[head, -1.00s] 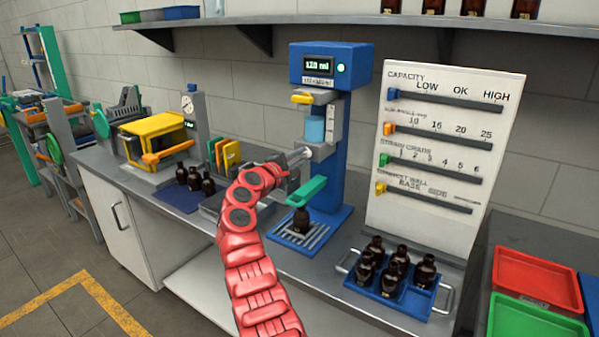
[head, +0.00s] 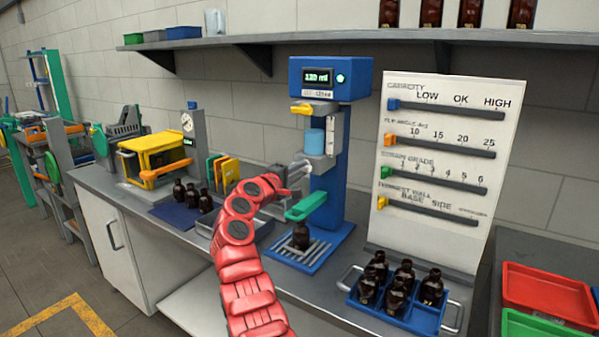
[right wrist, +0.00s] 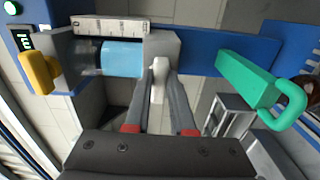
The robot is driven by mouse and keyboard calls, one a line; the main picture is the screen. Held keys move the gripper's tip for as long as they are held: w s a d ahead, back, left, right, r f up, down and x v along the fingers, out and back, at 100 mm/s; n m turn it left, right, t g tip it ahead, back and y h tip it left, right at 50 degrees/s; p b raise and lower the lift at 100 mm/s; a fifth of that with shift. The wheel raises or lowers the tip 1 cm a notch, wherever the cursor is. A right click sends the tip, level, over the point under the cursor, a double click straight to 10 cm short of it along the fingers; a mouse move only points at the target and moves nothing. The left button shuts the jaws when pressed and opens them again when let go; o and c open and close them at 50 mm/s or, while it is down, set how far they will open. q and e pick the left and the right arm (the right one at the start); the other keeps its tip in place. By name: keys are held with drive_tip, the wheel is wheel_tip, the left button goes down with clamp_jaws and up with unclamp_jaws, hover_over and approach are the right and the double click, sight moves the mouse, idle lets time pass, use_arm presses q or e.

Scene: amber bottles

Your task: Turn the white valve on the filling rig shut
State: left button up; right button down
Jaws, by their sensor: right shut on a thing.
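The blue filling rig (head: 333,78) stands on the bench, with a display that reads about 120 ml. Its white valve (right wrist: 158,78) is on the grey block below the light-blue cylinder (head: 315,142). In the right wrist view the two fingers of my right gripper (right wrist: 160,88) are closed on both sides of the valve's white handle. In the head view my right gripper (head: 299,171) is at the rig's left side, and it mostly hides the valve. A brown bottle (head: 301,237) stands upright on the rig's base. My left gripper is not in view.
A green lever (head: 306,206) sticks out just below my right gripper, and a yellow one (head: 302,109) above it. A blue tray (head: 427,320) with several brown bottles stands to the right. The white slider panel (head: 440,150) stands behind it.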

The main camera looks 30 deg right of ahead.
drive_tip(key=shift+f, duration=0.1)
drive_tip(key=c, duration=0.8)
unclamp_jaws()
drive_tip(key=shift+o, duration=0.2)
drive_tip(key=b+v, duration=0.2)
drive_tip(key=v, duration=1.5)
drive_tip(key=shift+a, duration=0.2)
drive_tip(key=shift+s, duration=0.15)
